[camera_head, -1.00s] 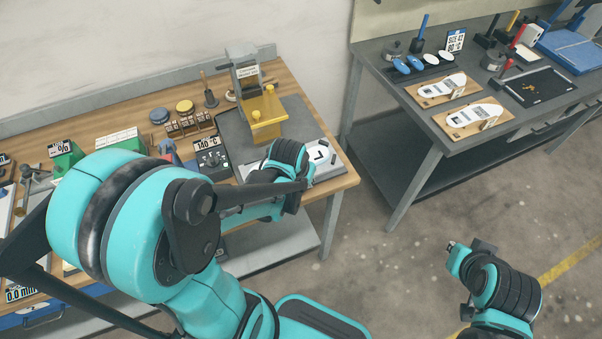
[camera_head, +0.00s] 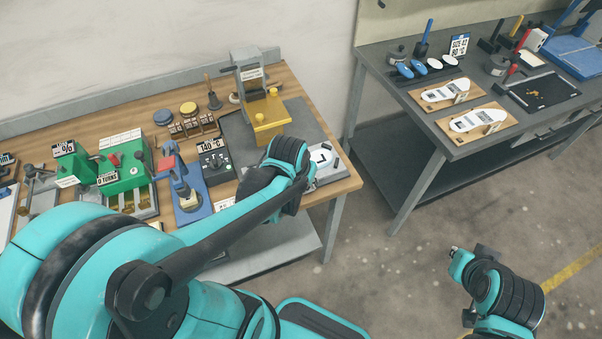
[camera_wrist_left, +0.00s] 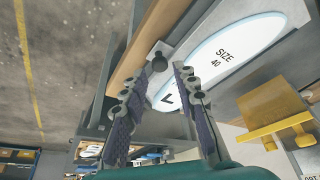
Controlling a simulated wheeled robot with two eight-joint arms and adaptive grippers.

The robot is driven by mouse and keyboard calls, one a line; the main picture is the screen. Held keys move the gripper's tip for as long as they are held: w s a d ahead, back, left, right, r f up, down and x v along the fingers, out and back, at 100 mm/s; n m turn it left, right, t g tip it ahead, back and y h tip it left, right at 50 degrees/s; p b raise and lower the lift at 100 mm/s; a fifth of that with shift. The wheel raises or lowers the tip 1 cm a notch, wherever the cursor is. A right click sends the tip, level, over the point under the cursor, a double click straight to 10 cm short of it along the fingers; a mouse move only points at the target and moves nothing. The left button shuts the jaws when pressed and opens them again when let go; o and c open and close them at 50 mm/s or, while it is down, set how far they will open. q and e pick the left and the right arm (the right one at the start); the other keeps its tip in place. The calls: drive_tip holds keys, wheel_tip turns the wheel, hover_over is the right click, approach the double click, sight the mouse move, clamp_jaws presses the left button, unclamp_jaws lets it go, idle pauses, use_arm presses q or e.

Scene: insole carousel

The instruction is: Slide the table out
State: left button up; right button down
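The sliding table (camera_head: 334,172) is a light grey plate at the right front of the wooden bench, below the yellow press block (camera_head: 266,116). In the left wrist view the table (camera_wrist_left: 245,78) carries a white insole (camera_wrist_left: 215,50) marked L, SIZE 40. A black knob (camera_wrist_left: 160,63) shows at its near end, close to the fingertips. My left gripper (camera_wrist_left: 168,72) is open with its fingers apart at this end; whether it touches the knob is unclear. In the head view my arm hides the fingertips. My right gripper (camera_head: 455,252) hangs over the floor, away from the benches, too small to read.
A dial box (camera_head: 213,160) with a 140 °C sign, a blue device (camera_head: 187,195) and a green machine (camera_head: 123,165) stand left of the press. A grey bench (camera_head: 440,140) with two insole boards stands at the right. The floor between the benches is free.

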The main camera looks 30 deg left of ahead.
use_arm(q)
drive_tip(key=v, duration=0.8)
drive_tip(key=shift+r, duration=0.25)
drive_tip(key=shift+s, duration=0.1)
drive_tip(key=s+d+t, duration=0.1)
drive_tip(key=s+d, duration=0.1)
drive_tip(key=s+d+m+t, duration=0.1)
drive_tip(key=s+d, duration=0.1)
drive_tip(key=shift+r+t, duration=0.3)
drive_tip(key=shift+r, duration=0.05)
idle(1.3)
